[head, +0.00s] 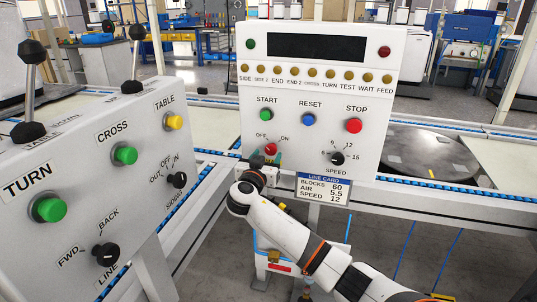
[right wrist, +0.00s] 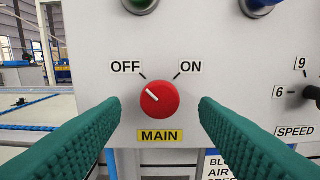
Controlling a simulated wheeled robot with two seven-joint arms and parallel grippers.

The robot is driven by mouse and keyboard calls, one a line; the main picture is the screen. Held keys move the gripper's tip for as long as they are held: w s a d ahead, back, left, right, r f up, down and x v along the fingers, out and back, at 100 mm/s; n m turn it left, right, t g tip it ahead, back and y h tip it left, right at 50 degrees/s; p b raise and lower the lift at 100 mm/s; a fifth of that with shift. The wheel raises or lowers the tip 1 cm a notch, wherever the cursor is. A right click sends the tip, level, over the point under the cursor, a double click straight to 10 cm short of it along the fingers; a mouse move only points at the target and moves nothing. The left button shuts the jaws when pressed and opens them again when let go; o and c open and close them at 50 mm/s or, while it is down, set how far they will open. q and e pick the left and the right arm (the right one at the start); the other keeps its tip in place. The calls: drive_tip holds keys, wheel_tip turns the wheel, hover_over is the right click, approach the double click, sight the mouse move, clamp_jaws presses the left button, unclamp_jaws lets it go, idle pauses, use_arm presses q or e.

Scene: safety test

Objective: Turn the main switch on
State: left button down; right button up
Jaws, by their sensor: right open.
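The main switch is a red rotary knob (right wrist: 159,99) above a yellow MAIN label (right wrist: 160,136), between the OFF label (right wrist: 126,67) and the ON label (right wrist: 191,67). Its white mark points up and left, toward OFF. In the head view the red knob (head: 270,149) sits low on the left of the white control panel (head: 315,85). My right gripper (head: 266,158) is in front of it; in the right wrist view its green fingers (right wrist: 160,106) are open, one on each side of the knob, with visible gaps. My left gripper is not in view.
A START button (head: 266,115), RESET button (head: 308,119) and STOP button (head: 354,125) sit above the switch. A SPEED knob (head: 337,158) is to its right. A second sloped panel (head: 75,205) with buttons, knobs and levers stands at left. A line card (head: 323,189) hangs below.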

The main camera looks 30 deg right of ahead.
sight(270, 151)
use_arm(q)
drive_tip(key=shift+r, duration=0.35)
use_arm(e)
drive_tip(key=shift+x, duration=1.7)
drive_tip(key=c, duration=0.9)
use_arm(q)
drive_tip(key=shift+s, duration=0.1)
use_arm(e)
drive_tip(key=shift+f, duration=0.1)
drive_tip(key=shift+c, duration=0.2)
